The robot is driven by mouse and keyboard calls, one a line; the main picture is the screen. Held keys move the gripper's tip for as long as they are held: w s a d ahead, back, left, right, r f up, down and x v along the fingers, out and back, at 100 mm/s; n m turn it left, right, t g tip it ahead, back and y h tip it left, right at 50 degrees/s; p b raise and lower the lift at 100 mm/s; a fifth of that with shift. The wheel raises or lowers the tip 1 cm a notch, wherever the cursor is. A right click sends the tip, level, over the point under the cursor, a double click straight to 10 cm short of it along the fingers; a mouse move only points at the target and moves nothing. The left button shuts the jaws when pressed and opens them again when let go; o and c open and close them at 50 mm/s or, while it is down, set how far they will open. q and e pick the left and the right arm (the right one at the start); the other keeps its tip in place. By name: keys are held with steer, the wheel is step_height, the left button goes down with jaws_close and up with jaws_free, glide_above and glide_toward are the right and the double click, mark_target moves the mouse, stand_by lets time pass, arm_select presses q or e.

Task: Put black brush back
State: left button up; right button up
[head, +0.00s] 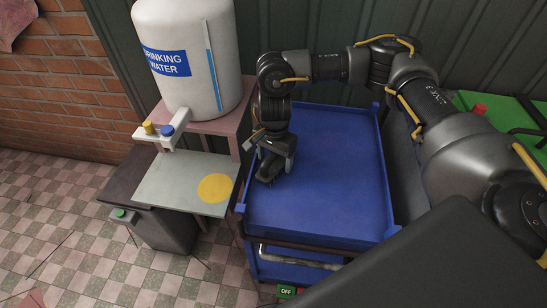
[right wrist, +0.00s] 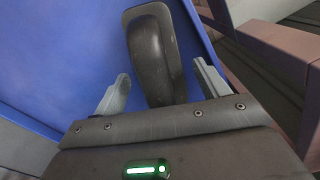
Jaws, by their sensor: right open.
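The black brush (right wrist: 152,50) shows in the right wrist view as a dark, rounded, elongated body on a thin flat base. It lies on the blue surface of the cart (head: 325,190). My right gripper (right wrist: 161,70) is open, with one finger on each side of the brush's near part and visible gaps between. In the head view my right gripper (head: 270,172) points down at the left side of the blue cart top. There the brush is mostly hidden by the gripper and hard to tell apart from it. My left gripper is not in view.
A white drinking water tank (head: 190,75) stands on a pink stand left of the cart. In front of it are a grey board with a yellow disc (head: 214,188) and a grey bin (head: 165,230). Most of the cart top is clear, with raised corners.

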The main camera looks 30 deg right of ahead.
step_height(320, 180, up, 11)
steer(key=shift+f, duration=0.1)
steer(key=shift+r, duration=0.65)
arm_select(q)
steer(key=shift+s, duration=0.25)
